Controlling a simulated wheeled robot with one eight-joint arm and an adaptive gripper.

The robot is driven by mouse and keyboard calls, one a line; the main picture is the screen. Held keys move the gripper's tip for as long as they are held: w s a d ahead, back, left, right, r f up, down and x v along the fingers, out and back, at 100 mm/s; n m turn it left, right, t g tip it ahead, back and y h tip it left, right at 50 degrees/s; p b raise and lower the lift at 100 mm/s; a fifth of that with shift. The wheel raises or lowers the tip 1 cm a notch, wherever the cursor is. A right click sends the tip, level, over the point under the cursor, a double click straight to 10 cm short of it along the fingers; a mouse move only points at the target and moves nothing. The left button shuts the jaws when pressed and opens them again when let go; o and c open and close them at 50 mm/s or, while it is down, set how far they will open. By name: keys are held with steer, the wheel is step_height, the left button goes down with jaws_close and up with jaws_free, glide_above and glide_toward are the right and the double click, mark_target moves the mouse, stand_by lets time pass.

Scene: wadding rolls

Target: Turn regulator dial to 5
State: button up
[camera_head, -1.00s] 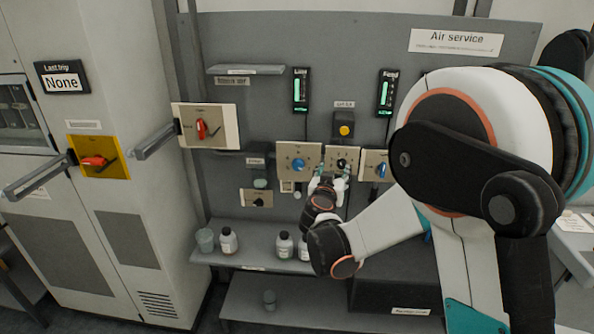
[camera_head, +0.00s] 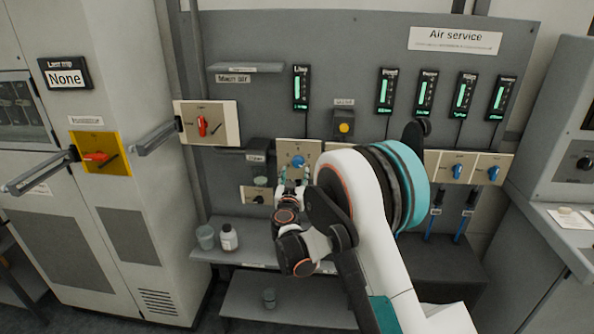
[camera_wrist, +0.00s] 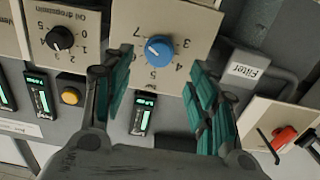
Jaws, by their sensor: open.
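A blue dial (camera_wrist: 158,50) sits on a cream plate in the wrist view, with the numbers 3, 4, 5 and 7 legible around it. Its pointer setting is too small to read surely. In the head view, the same blue dial (camera_head: 297,160) is on the panel, left of my arm. My gripper (camera_head: 291,178) is just below it, fingers toward the panel. In the wrist view, my gripper (camera_wrist: 159,62) is open, with one teal-padded finger on each side of the dial; I see no contact.
A plate with a black knob (camera_wrist: 60,39) marked "Oil drops/min" is beside the blue dial. A Filter label (camera_wrist: 246,70) and a red handle (camera_wrist: 284,137) lie on the other side. A shelf (camera_head: 240,252) with a cup and bottle is below.

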mark_target(297, 165)
steer(key=w+b, duration=0.1)
steer(key=w, duration=0.6)
steer(key=shift+d, duration=0.15)
steer(key=c, duration=1.1)
